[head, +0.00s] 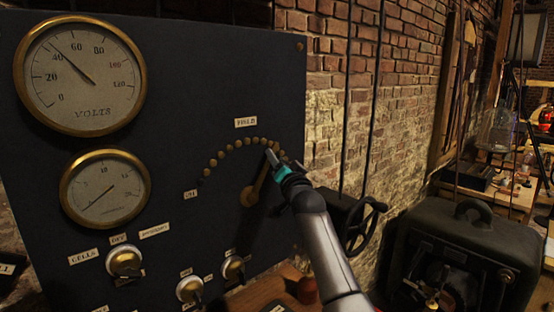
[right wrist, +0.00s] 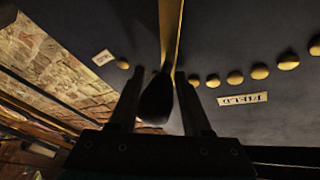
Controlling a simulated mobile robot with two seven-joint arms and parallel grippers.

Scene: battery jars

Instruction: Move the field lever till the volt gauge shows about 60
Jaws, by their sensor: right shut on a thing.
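The volt gauge (head: 80,75) is a round brass-rimmed dial at the upper left of the dark panel in the head view. Its needle points between 40 and 60. The field lever (head: 256,186) is a brass arm, leaning up and right from its pivot toward the right part of an arc of brass studs. My right gripper (head: 275,163) is at the lever's upper end. In the right wrist view its fingers (right wrist: 158,78) are shut around the dark handle (right wrist: 156,100) of the brass lever arm (right wrist: 172,35). My left gripper is out of view.
A second, smaller gauge (head: 105,188) is below the volt gauge. Several knobs (head: 125,262) sit along the panel's lower part. A black handwheel (head: 365,222) and a dark machine (head: 455,255) stand right of the panel, by a brick wall (head: 400,110).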

